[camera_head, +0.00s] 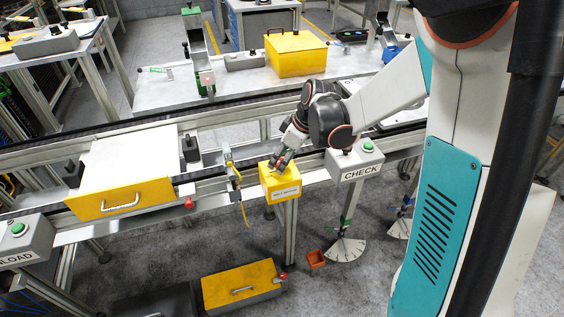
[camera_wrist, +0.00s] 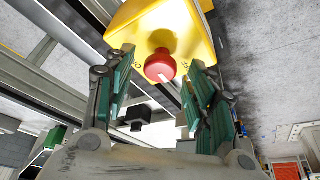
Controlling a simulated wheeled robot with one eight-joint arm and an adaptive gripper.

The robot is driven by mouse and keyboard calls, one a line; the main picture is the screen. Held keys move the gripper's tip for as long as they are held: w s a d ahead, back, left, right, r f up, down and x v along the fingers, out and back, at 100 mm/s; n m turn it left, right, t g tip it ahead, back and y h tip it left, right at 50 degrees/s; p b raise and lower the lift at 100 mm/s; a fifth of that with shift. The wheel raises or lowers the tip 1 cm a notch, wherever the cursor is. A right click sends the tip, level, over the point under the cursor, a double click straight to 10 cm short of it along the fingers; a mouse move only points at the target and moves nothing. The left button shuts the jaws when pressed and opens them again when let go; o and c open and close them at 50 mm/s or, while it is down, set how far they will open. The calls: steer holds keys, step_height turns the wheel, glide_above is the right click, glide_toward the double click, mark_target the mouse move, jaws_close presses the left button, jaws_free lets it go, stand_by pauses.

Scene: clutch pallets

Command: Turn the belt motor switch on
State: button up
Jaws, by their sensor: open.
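The belt motor switch box (camera_head: 281,191) is yellow, with a label on its front, and is mounted at the front of the conveyor frame. In the wrist view the yellow box (camera_wrist: 180,18) bears a round red knob (camera_wrist: 160,66) with a short white mark on its rim. My gripper (camera_head: 281,161) is at the top of the box in the head view. In the wrist view its two green-padded fingers are open on either side of the knob. I cannot tell whether they touch it. The fingers partly hide the box face.
A grey CHECK box (camera_head: 356,160) with a green button stands close to the right of the switch box. A yellow-fronted tray (camera_head: 122,200) sits on the conveyor to the left. A yellow cable hangs between them. Another yellow case (camera_head: 240,285) lies low in front.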

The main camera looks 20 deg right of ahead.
steer(key=shift+w+a+f, duration=0.1)
steer(key=shift+w+f, duration=0.05)
steer(key=shift+f, duration=0.25)
steer(key=c, duration=1.1)
steer(key=shift+o, duration=0.2)
